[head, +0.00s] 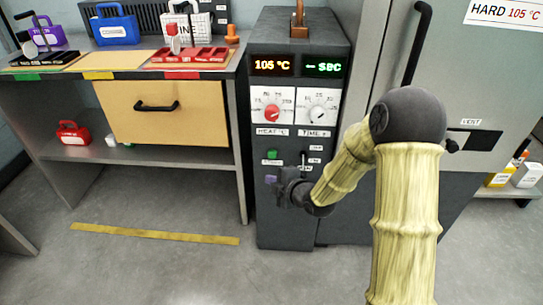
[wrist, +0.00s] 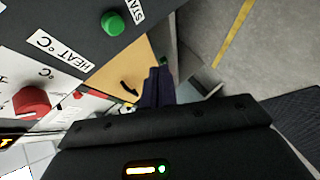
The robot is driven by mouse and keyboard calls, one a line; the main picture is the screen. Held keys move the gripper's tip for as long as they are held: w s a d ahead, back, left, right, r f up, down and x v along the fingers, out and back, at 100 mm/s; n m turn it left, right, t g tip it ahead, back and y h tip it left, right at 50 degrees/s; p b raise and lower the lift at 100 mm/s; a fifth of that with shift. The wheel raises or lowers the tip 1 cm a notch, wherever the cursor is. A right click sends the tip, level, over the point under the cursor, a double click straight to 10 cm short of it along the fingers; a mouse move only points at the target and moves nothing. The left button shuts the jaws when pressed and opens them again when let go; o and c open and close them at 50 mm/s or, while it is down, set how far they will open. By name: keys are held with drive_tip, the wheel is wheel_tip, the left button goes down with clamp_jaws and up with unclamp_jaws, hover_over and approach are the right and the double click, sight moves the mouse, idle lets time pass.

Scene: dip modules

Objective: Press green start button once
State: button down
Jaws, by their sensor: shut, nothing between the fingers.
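The green start button (head: 272,155) is on the dark front panel of the control unit (head: 285,222), below the HEAT dial. In the wrist view the round green button (wrist: 113,23) stands out from the panel beside a partly cut-off label reading "STA". My gripper (head: 271,179) is just below the button in the head view, close to the panel. In the wrist view its dark fingertips (wrist: 156,82) are shut and empty, and lie apart from the button. I cannot tell whether the fingertips touch the panel.
A small switch (head: 303,158) is right of the button. A workbench with a wooden drawer (head: 165,112) stands left; a grey cabinet (head: 480,60) stands right.

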drive_tip(key=p, duration=0.2)
approach(269, 158)
drive_tip(key=w+a+f, duration=0.3)
drive_tip(key=a, duration=0.1)
drive_tip(key=shift+s+r, duration=0.1)
drive_tip(key=shift+s, duration=0.1)
drive_tip(key=shift+w+d, duration=0.1)
drive_tip(key=shift+d, duration=0.1)
idle(0.3)
drive_tip(key=shift+w, duration=0.1)
idle(1.0)
drive_tip(key=shift+w, duration=0.3)
drive_tip(key=shift+w, duration=0.6)
idle(1.0)
drive_tip(key=shift+s+b, duration=0.4)
drive_tip(key=shift+s, duration=0.6)
